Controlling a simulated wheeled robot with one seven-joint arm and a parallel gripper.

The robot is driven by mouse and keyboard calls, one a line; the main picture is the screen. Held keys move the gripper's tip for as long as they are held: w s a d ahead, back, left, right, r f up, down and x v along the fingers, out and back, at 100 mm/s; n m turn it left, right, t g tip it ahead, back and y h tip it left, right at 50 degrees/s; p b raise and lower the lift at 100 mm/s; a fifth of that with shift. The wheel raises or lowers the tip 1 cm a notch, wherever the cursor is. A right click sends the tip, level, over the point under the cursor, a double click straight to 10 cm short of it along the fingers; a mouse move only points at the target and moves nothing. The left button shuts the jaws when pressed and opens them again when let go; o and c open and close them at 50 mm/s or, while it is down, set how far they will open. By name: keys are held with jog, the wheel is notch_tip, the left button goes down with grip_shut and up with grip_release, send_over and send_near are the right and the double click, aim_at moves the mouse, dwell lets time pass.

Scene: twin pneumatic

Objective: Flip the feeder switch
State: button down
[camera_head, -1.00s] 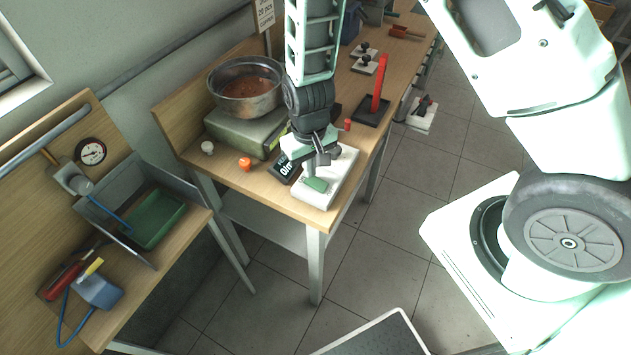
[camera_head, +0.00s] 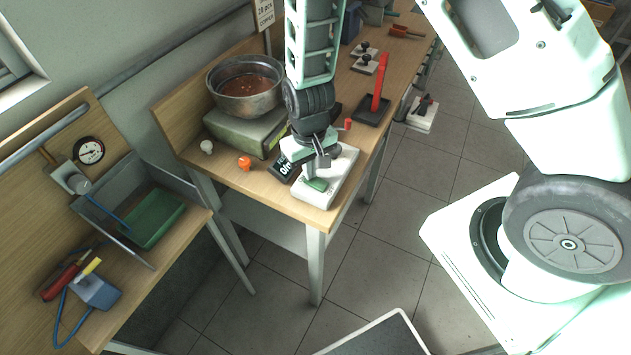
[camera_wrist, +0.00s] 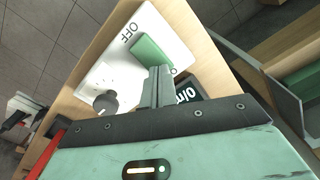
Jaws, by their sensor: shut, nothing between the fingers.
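The feeder switch is a green rocker (camera_wrist: 152,50) on a white plate (camera_wrist: 180,28) marked "OFF" at one end. A dark round knob (camera_wrist: 105,103) stands on the same plate. In the head view the plate (camera_head: 341,172) lies at the near corner of the bench, with the green rocker (camera_head: 316,185) at its front. My gripper (camera_wrist: 157,85) is shut and empty, its fingertips right beside the rocker's lower end. Whether they touch it I cannot tell. In the head view my gripper (camera_head: 318,164) points down over the plate and hides part of it.
A dark display (camera_wrist: 188,92) lies beside the plate. A metal bowl (camera_head: 245,87) stands on a green scale (camera_head: 232,132). An orange knob (camera_head: 244,163) is near the bench's front edge, and a red post (camera_head: 378,82) rises behind the plate. Left is another bench with a green tray (camera_head: 152,220).

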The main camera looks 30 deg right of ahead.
jog(key=shift+f+b, duration=0.3)
jog(key=shift+f, duration=0.15)
jog(key=shift+r, duration=0.1)
jog(key=shift+r+p, duration=2.95)
jog(key=shift+r, duration=0.55)
jog(key=shift+f, duration=0.1)
jog(key=shift+a, duration=0.15)
jog(key=s+a+r+n+y+b, duration=0.1)
jog(key=s+a+r+n+b, duration=0.1)
jog(key=s+a+r+b, duration=0.45)
jog(key=s+r+n+b, duration=0.2)
jog(key=s+r+n, duration=0.2)
jog(key=s, duration=0.9)
notch_tip(320, 180, up, 3)
jog(key=shift+s+d+r+n, duration=0.15)
jog(key=shift+s+d+n, duration=0.1)
jog(key=shift+s+n, duration=0.05)
